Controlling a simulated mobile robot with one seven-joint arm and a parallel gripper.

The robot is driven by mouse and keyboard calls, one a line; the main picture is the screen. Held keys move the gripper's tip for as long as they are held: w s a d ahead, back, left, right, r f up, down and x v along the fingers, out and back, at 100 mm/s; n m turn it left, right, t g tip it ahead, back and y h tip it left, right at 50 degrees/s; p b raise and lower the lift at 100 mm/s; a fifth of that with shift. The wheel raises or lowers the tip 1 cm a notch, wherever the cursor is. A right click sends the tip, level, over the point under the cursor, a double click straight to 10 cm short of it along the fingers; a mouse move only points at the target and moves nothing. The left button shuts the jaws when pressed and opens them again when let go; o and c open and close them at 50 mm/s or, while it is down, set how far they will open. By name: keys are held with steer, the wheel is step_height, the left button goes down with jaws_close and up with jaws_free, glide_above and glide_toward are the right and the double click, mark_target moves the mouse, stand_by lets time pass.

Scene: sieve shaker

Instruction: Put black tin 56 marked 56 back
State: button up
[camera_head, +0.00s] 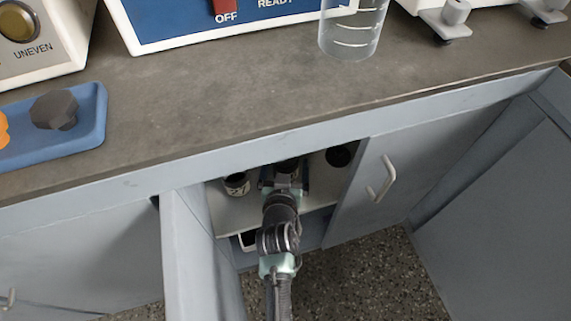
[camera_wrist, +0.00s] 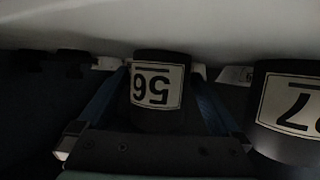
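Black tin 56 (camera_wrist: 156,119) is between my gripper's two fingers (camera_wrist: 160,95) in the wrist view. Its white label reads 56 upside down there, and the fingers appear to press on both sides of it. In the head view, my gripper (camera_head: 286,183) reaches into the open cupboard, with the dark tin (camera_head: 287,166) partly hidden at its end. The tin is at the pale shelf (camera_wrist: 225,32); whether it rests on the shelf or hangs just above is unclear.
A black tin with a label ending in 7 (camera_wrist: 285,139) stands close by; a labelled tin (camera_head: 237,184) is left of my gripper. Another dark tin (camera_head: 339,155) is to the right. The open door (camera_head: 190,250) and counter edge (camera_head: 300,132) bound the opening.

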steer(key=shift+s+r+p, duration=0.2)
steer(key=shift+r+p, duration=0.05)
steer(key=shift+p, duration=0.1)
steer(key=p+v, duration=0.4)
steer(key=v, duration=0.7)
steer(key=shift+s, duration=0.3)
